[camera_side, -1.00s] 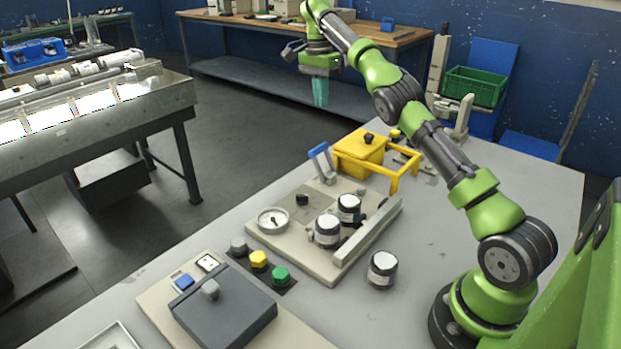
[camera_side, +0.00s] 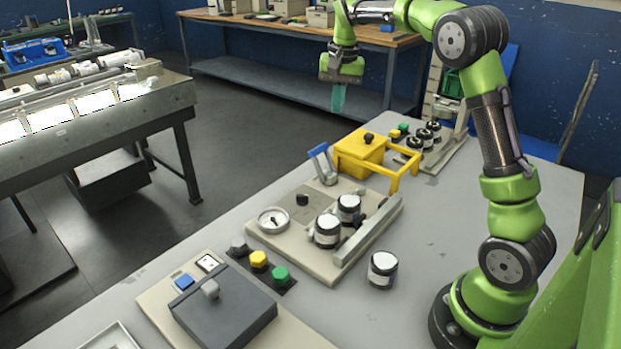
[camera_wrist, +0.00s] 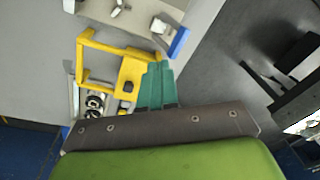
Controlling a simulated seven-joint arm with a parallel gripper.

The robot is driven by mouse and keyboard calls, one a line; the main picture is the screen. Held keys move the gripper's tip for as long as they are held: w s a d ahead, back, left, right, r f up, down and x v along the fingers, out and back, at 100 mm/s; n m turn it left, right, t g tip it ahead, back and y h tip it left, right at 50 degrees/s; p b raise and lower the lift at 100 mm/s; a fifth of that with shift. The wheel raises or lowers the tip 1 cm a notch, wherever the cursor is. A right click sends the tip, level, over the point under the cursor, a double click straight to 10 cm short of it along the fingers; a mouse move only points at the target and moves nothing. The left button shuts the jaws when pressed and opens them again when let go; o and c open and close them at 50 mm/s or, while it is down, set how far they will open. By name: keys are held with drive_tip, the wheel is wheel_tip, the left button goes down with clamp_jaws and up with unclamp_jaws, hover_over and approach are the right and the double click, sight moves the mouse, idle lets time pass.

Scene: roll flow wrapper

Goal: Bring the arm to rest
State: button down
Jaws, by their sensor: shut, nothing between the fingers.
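My gripper (camera_side: 339,98) hangs with its teal fingers pointing down, in the air above and behind the yellow box in the side view. The fingers are shut and hold nothing. In the wrist view the teal fingers (camera_wrist: 156,86) are together, side by side, with the yellow box (camera_wrist: 132,75) below and beside them. My green arm is raised and bent, its elbow high at the upper right of the side view.
The yellow box with its frame (camera_side: 361,152) stands at the table's far side, near a blue-handled lever (camera_side: 319,151). A base plate (camera_side: 290,240) carries a gauge (camera_side: 273,220) and two jars. One jar (camera_side: 382,269) stands alone. A dark lidded unit (camera_side: 225,312) is in front.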

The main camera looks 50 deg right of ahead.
drive_tip(key=s+a+n+t+y, duration=0.2)
drive_tip(key=s+a+n+t, duration=0.4)
drive_tip(key=s+a, duration=1.5)
drive_tip(key=shift+s+n, duration=0.45)
drive_tip(key=shift+n, duration=0.15)
drive_tip(key=shift+r, duration=0.1)
idle(1.7)
